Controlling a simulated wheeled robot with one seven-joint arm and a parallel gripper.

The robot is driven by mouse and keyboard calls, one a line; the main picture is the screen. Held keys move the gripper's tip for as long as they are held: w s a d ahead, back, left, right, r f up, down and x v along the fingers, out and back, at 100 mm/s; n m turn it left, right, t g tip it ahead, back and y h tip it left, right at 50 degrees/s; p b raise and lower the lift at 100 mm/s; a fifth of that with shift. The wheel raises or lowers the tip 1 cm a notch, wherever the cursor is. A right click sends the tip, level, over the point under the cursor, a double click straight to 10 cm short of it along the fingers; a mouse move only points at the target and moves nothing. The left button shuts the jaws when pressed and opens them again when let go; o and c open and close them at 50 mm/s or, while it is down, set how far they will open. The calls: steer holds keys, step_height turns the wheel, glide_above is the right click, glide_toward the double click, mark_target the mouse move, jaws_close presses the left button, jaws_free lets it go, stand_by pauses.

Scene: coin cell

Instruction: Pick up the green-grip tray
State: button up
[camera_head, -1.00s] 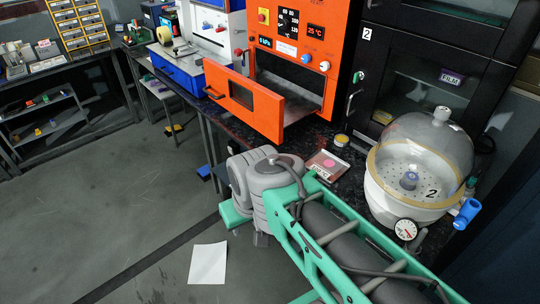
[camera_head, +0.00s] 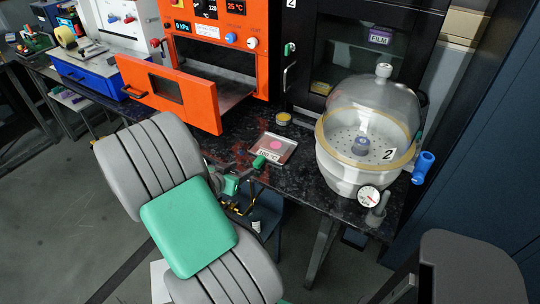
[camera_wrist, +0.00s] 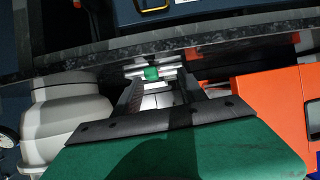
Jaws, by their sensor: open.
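The green-grip tray (camera_head: 275,147) lies on the dark speckled bench in the head view. It is a small flat tray with a pink disc on it and a label at its front. Its green grip (camera_head: 259,161) points toward the front edge of the bench. In the wrist view the green grip (camera_wrist: 151,73) shows just ahead of my gripper (camera_wrist: 157,80), in line with the gap between the fingers. My gripper is open. I cannot tell whether the fingers touch the grip. My own arm hides part of the bench front in the head view.
A vacuum chamber with a clear dome (camera_head: 360,150) stands close on the right of the tray. An orange oven (camera_head: 215,50) with its door (camera_head: 170,90) swung open is at the left. A small yellow-topped tin (camera_head: 283,119) sits behind the tray.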

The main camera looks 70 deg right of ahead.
mark_target(256, 162)
steer(key=shift+m+g+h, duration=0.3)
steer(key=shift+m+h, duration=0.1)
steer(key=shift+h, duration=0.1)
steer(key=d, duration=0.1)
steer(key=s+d, duration=0.2)
steer(key=shift+s+d+f, duration=0.1)
steer(key=shift+s+f, duration=0.1)
steer(key=shift+f, duration=0.05)
steer(key=p+x, duration=0.1)
steer(key=x, duration=0.5)
steer(key=shift+w+d+f, duration=0.1)
steer(key=shift+d, duration=0.2)
steer(key=shift+c, duration=0.2)
jaws_close()
